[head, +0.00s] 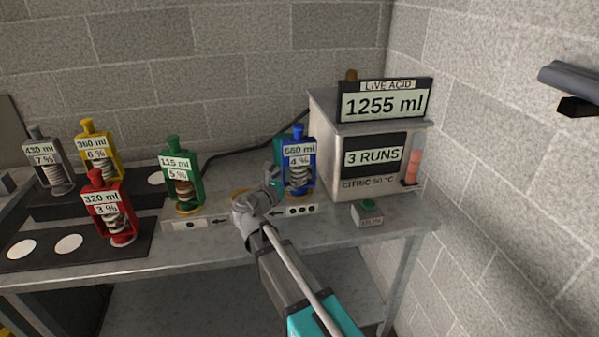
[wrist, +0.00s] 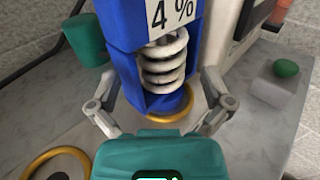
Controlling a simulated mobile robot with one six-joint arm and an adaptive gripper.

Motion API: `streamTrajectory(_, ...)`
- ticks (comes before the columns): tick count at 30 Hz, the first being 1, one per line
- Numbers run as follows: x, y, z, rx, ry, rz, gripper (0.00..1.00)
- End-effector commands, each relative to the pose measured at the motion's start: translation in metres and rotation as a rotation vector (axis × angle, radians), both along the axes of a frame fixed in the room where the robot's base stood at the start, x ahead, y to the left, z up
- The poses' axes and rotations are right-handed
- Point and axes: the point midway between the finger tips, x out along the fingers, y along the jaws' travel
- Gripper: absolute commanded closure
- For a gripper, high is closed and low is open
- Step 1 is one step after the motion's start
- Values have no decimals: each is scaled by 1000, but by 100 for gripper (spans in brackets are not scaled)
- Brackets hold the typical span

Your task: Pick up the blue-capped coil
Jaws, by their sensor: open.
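In the wrist view my gripper (wrist: 160,88) is open, one finger on each side of the coil's lower part. I cannot tell whether the fingers touch it.
A teal cylinder (wrist: 86,38) stands behind left of the coil. The acid unit (head: 372,150) and a green-button box (head: 366,214) are at right. Green (head: 182,175), red (head: 109,207), yellow (head: 98,150) and grey (head: 50,160) coils stand left. An empty gold ring (wrist: 58,170) lies nearby.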

Motion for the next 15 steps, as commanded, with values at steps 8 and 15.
streamTrajectory(8, 3, -1, 0, 0, 0, -1, 0)
streamTrajectory(15, 22, -12, 0, 0, 0, -1, 0)
